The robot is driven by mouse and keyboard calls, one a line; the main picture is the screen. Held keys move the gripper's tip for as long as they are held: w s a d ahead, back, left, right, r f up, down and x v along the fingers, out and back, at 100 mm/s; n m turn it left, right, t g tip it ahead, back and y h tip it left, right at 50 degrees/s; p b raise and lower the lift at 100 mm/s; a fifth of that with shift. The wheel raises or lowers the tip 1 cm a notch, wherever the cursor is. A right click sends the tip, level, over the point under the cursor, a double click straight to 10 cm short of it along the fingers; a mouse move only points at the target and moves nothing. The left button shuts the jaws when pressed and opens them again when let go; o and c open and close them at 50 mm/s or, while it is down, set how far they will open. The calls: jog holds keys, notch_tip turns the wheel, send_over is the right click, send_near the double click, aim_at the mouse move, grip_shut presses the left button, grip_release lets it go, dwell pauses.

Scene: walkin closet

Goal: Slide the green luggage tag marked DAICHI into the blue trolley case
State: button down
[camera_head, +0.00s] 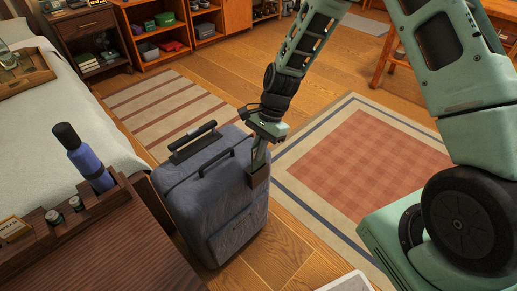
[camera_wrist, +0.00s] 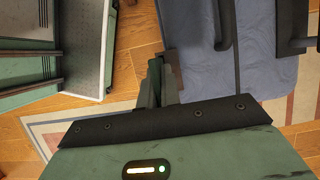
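The blue trolley case (camera_head: 212,218) stands upright on the floor in the middle of the head view, with dark handles on top. Its blue fabric (camera_wrist: 262,75) fills the upper right of the wrist view. My gripper (camera_head: 258,163) points down at the case's right upper edge, beside a dark brown piece (camera_head: 258,180) on that side. In the wrist view, the fingers (camera_wrist: 163,75) are close together, at the brown piece (camera_wrist: 173,62).
A dark wooden table (camera_head: 130,245) with a blue bottle (camera_head: 88,160) and a small label plate (camera_head: 14,228) is at lower left. A bed (camera_head: 50,120) lies behind it. A striped rug (camera_head: 165,108) and a checked rug (camera_head: 365,155) flank the case.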

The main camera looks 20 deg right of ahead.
aim_at(255, 170)
jog(key=shift+f, duration=0.5)
dwell(0.4)
dwell(0.7)
jog(key=shift+f+b, duration=0.7)
jog(key=shift+f, duration=1.1)
dwell(0.5)
jog(key=c, duration=1.5)
grip_release()
jog(key=shift+c, duration=0.2)
jog(key=o, duration=0.4)
